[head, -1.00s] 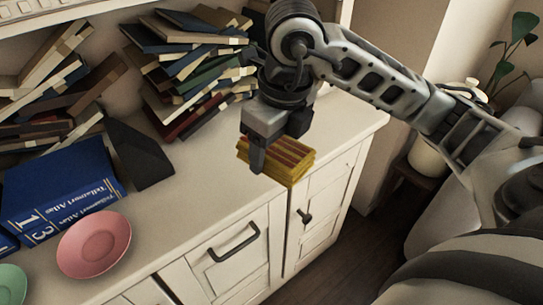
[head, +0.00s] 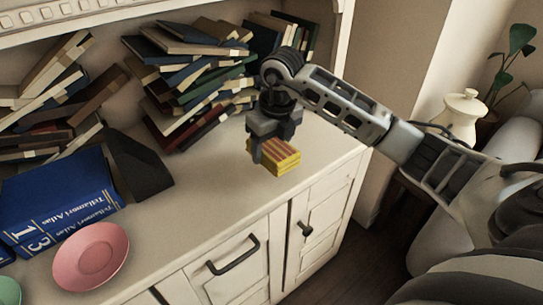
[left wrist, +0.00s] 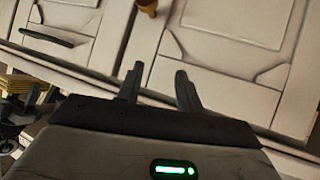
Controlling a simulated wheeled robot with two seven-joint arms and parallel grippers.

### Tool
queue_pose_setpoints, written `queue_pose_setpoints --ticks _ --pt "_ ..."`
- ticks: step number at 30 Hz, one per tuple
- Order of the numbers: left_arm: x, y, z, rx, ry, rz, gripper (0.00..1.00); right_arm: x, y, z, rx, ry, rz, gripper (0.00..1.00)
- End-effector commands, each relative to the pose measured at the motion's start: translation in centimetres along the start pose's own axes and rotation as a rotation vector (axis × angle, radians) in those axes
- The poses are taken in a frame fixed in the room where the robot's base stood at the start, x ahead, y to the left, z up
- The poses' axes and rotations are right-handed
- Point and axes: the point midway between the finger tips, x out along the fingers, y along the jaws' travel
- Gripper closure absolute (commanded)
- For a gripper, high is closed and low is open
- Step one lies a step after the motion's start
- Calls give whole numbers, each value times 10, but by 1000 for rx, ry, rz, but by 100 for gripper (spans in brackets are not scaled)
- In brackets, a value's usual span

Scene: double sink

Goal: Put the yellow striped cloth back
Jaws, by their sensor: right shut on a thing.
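The yellow striped cloth (head: 284,161) is a folded stack with reddish stripes, over the right part of the white cabinet top in the head view. My right gripper (head: 266,153) points down and is shut on its left side, with the near finger in front of it. I cannot tell whether the cloth touches the top. A yellow patch, probably the cloth (left wrist: 14,84), shows at the left edge of the left wrist view. My left gripper (left wrist: 160,88) is open and empty in front of the cabinet doors; it is not in the head view.
Piled books (head: 190,75) stand behind on the cabinet top (head: 215,200). A black wedge-shaped thing (head: 138,165), a blue atlas (head: 60,195) and a pink plate (head: 91,256) are at the left. Free room lies around the cloth. A white lidded jar (head: 464,115) stands at the right.

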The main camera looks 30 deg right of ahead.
Motion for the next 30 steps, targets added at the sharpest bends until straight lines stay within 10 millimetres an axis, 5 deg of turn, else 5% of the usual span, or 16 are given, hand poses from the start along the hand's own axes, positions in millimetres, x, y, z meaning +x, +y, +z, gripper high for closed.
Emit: queue_pose_setpoints --ticks 10,21,22,24,30 --pt "-1 0 0 3 -6 -2 64 37 -4 -1 1 3 1 60" --pt "2 -1 4 2 -8 -2 64 43 -4 -2 0 0 -1 60" --pt "1 0 3 2 -7 -2 64 42 -4 -1 0 0 -1 33" --pt "1 0 2 2 -5 -1 64 41 -4 -1 0 0 0 17" --pt "0 0 -3 3 5 0 64 41 -4 -1 0 0 0 17"
